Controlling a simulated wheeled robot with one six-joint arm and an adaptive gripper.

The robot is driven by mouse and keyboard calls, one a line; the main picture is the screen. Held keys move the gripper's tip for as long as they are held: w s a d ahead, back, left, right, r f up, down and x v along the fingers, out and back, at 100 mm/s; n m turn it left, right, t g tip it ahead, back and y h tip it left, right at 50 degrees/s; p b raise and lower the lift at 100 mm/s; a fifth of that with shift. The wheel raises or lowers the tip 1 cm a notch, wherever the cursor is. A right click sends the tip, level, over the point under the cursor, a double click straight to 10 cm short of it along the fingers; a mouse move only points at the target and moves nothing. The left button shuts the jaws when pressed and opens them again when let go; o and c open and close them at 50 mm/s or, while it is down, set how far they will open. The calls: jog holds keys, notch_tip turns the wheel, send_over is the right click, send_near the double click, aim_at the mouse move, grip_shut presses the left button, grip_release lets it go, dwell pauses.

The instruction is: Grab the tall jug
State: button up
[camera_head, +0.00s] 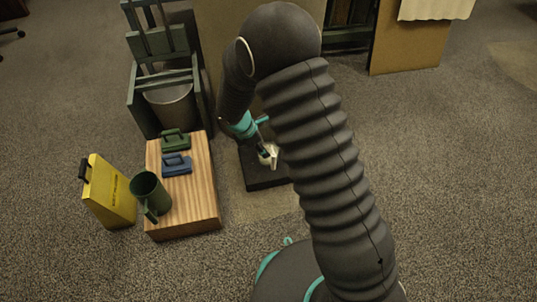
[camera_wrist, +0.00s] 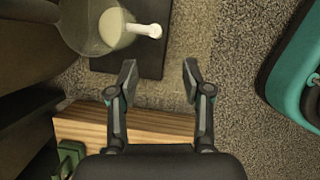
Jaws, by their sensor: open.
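A dark green jug (camera_head: 150,193) with a handle stands upright at the front left of a wooden block in the head view. A pale, see-through jug (camera_wrist: 90,28) with a white handle is at the top of the wrist view, by a dark slab (camera_wrist: 155,62). In the head view, a small white part (camera_head: 270,160) shows over that slab (camera_head: 263,183), partly hidden by my arm. I cannot tell which jug is the taller. My gripper (camera_wrist: 158,72) is open and empty, with its fingertips just short of the pale jug's handle and apart from it.
The wooden block (camera_head: 200,190) also carries a green handled tool (camera_head: 175,141) and a blue one (camera_head: 177,165). A yellow case (camera_head: 108,190) stands left of it. A dark green rack (camera_head: 150,45) with a grey bucket (camera_head: 172,105) is behind. Carpet at right is clear.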

aim_at(274, 162)
jog(key=x, duration=0.4)
jog(key=b+x, duration=0.1)
jog(key=x, duration=0.3)
jog(key=shift+a, duration=0.25)
jog(key=shift+w+b+x, duration=0.15)
jog(key=shift+b+x, duration=0.3)
jog(key=shift+x, duration=1.2)
jog(key=shift+w+b+x, duration=0.1)
jog(key=shift+b+x, duration=0.35)
jog(key=shift+x, duration=1.2)
jog(key=shift+a+r, duration=0.1)
grip_shut()
